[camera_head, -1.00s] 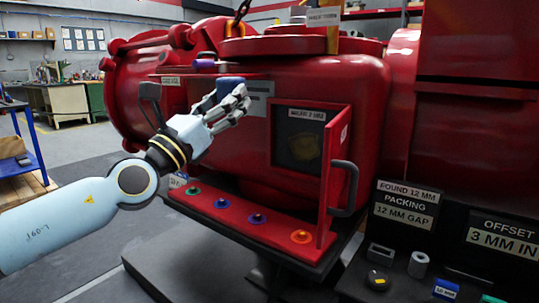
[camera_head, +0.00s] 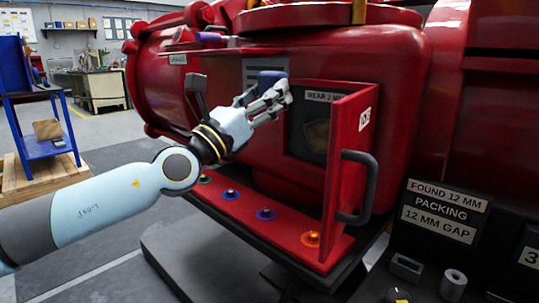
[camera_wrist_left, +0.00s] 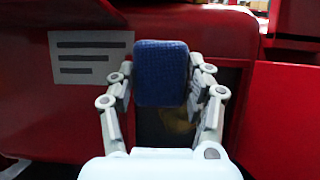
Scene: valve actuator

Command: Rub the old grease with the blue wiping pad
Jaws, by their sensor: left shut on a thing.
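My left gripper (camera_head: 274,92) is shut on the blue wiping pad (camera_head: 270,76), in front of the red valve body and left of the dark opening. In the left wrist view the pad (camera_wrist_left: 161,73) stands upright between the fingers (camera_wrist_left: 163,95). The old grease shows as a yellow-brown patch (camera_head: 317,135) inside the dark opening, behind the open red door. In the left wrist view the patch (camera_wrist_left: 180,120) is partly hidden behind the pad and gripper. The pad appears apart from the patch. My right gripper is not in view.
The red door (camera_head: 347,150) with its dark handle (camera_head: 357,187) stands open right of the opening. A red ledge (camera_head: 280,232) below carries several coloured knobs. Black signs (camera_head: 440,212) and small parts sit at the lower right. A blue cart (camera_head: 42,120) stands far left.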

